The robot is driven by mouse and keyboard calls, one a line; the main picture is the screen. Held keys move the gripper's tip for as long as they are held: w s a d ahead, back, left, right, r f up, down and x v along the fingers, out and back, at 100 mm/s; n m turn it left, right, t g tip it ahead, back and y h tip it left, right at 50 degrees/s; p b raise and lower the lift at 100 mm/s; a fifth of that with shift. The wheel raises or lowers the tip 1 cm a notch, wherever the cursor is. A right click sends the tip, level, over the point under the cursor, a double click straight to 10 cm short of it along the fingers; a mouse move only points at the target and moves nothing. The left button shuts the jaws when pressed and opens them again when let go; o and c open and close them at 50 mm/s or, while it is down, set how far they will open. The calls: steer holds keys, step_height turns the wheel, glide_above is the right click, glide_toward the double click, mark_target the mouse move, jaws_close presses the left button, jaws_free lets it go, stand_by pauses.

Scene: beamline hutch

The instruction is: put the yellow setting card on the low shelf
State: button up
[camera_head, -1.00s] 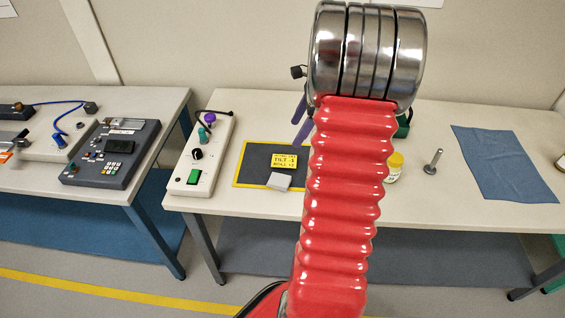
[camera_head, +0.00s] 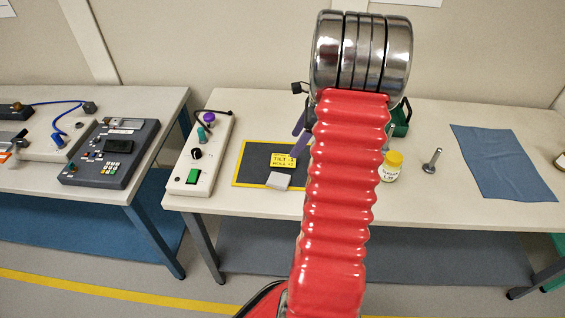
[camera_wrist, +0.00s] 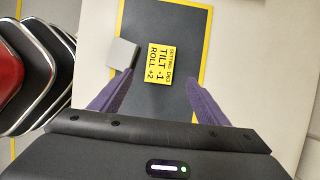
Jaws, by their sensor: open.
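The yellow setting card (camera_head: 283,161) with black print, including "TILT -1", stands or leans by a small grey block (camera_head: 278,181) on the dark mat with a yellow border (camera_head: 249,164). In the wrist view the card (camera_wrist: 160,65) lies ahead of my gripper (camera_wrist: 158,88), centred between its purple fingers. The fingers are open and apart from the card. The grey block (camera_wrist: 121,54) is just left of the card there. In the head view my arm hides most of the gripper. The low shelf (camera_head: 440,256) is the grey board under the right table.
A white control box (camera_head: 202,150) with knobs and a green button stands left of the mat. A yellow-lidded jar (camera_head: 391,168), a metal post (camera_head: 432,161) and a blue cloth (camera_head: 504,163) are to the right. The shelf's visible part looks clear.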

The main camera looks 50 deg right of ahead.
mark_target(284, 160)
steer(key=shift+x, duration=1.7)
steer(key=shift+f, duration=0.15)
steer(key=shift+x, duration=2.5)
steer(key=shift+c, duration=0.6)
steer(key=c, duration=1.1)
step_height(284, 160, up, 10)
